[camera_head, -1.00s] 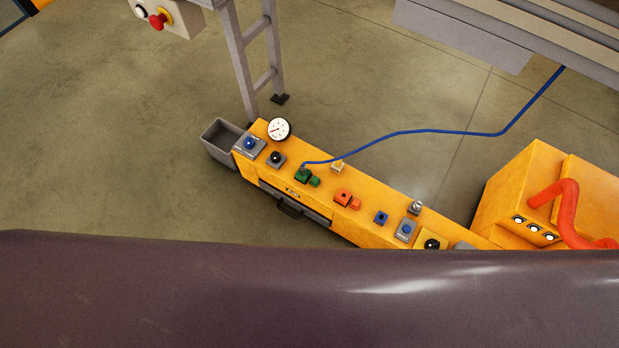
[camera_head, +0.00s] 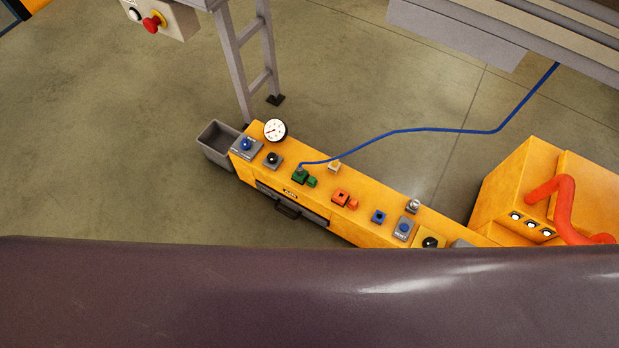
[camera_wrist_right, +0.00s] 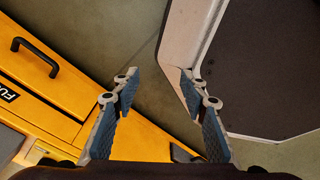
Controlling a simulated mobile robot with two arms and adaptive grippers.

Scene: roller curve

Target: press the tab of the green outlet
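The green outlet (camera_head: 299,176) sits on top of the long yellow console (camera_head: 341,231). Its small green tab (camera_head: 312,182) sticks out at its right side. The end of a blue hose (camera_head: 398,131) meets the outlet. My right gripper (camera_wrist_right: 158,78) is open and empty in the right wrist view, its two blue-padded fingers apart. The yellow console front (camera_wrist_right: 75,80) with a black handle is on the left there, and the green outlet does not show. Neither gripper shows in the head view.
An orange outlet (camera_head: 341,198), a blue socket (camera_head: 378,217), several buttons and a gauge (camera_head: 275,130) share the console top. A grey bin (camera_head: 217,143) stands at its left end. A yellow cabinet (camera_head: 511,186) with a red hose (camera_head: 562,205) is at the right. Floor in front is clear.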

